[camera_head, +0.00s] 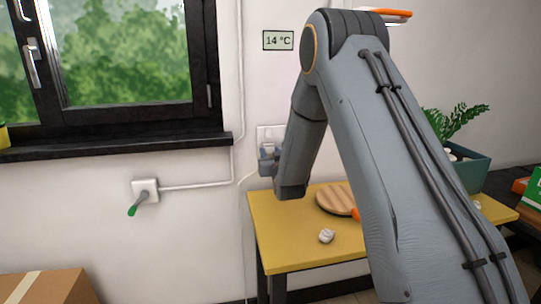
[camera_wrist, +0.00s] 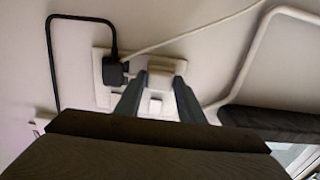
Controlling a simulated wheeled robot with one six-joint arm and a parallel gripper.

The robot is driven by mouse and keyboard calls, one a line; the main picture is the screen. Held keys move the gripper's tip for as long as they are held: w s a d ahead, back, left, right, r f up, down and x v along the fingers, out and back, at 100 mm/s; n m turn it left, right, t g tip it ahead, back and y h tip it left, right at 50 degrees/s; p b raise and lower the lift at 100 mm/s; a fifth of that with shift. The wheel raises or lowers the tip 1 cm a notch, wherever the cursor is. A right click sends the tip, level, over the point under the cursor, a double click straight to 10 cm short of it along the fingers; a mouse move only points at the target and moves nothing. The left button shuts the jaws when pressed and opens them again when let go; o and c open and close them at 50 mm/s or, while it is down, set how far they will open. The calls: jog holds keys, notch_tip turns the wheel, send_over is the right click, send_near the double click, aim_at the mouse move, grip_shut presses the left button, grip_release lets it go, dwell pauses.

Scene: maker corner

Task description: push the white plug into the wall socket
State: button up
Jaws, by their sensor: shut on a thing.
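The white wall socket plate (camera_head: 270,133) is on the wall above the yellow table, partly hidden by my arm. It also shows in the wrist view (camera_wrist: 102,92), wider, behind the fingers. My gripper (camera_wrist: 160,77) is shut on the white plug (camera_wrist: 160,70), a pale block between its fingertips. The plug is in front of or against the plate; I cannot tell whether its pins are in the holes. In the head view my gripper (camera_head: 266,158) is just below the plate, and the plug cannot be made out.
A black plug (camera_wrist: 115,73) with a black cable sits on the plate beside the white plug. A thin white cord (camera_wrist: 190,34) crosses above. The yellow table (camera_head: 285,235) holds a round wooden board (camera_head: 336,199) and a small white object (camera_head: 326,236). A white wall box (camera_head: 146,187) is at left.

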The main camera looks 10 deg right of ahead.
jog(key=shift+w, duration=0.1)
jog(key=o, duration=1.1)
jog(key=shift+c, duration=0.2)
jog(key=s+b, duration=0.1)
jog(key=s, duration=0.6)
jog(key=shift+s, duration=0.4)
